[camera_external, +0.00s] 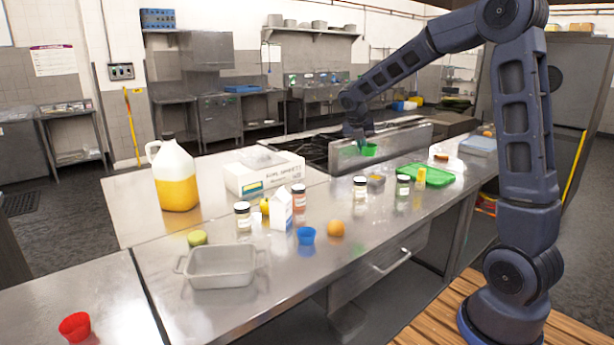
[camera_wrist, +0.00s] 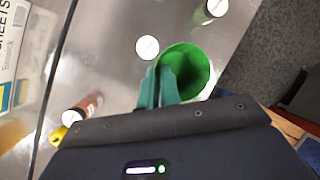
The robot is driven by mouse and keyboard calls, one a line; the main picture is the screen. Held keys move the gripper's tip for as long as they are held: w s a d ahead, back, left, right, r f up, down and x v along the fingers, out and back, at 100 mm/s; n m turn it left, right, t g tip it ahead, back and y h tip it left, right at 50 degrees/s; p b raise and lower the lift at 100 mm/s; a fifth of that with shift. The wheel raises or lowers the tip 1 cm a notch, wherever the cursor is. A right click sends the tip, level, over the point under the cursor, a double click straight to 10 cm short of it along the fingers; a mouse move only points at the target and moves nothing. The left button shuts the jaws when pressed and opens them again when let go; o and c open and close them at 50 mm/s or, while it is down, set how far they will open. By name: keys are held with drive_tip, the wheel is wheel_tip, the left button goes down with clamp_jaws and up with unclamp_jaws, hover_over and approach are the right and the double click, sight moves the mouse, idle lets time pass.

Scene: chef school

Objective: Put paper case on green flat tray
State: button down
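A green paper case (camera_external: 369,150) hangs at the tip of my gripper (camera_external: 360,140), above the counter. In the wrist view the green paper case (camera_wrist: 192,62) shows its open mouth, and the teal fingers of my gripper (camera_wrist: 161,78) are close together at its near left wall, seemingly pinching it. The green flat tray (camera_external: 440,178) lies on the counter to the right of and below the gripper in the external view; the wrist view does not show it. A blue paper case (camera_external: 306,235) and a red paper case (camera_external: 75,326) stand on the counter.
A yellow bottle (camera_external: 420,177) stands at the tray's front left edge, beside a jar (camera_external: 402,190). Another jar (camera_external: 360,188), an orange (camera_external: 336,229), a milk carton (camera_external: 281,210) and a grey baking dish (camera_external: 220,267) share the counter. A metal panel (camera_external: 385,145) rises behind the gripper.

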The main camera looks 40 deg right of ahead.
drive_tip(key=w+d, duration=0.3)
drive_tip(key=d, duration=0.9)
hover_over(427, 174)
drive_tip(key=a, duration=0.2)
wheel_tip(427, 174, down, 20)
drive_tip(key=shift+d+r, duration=0.1)
drive_tip(key=shift+r, duration=0.15)
drive_tip(key=shift+f, duration=0.1)
drive_tip(key=c, duration=1.6)
unclamp_jaws()
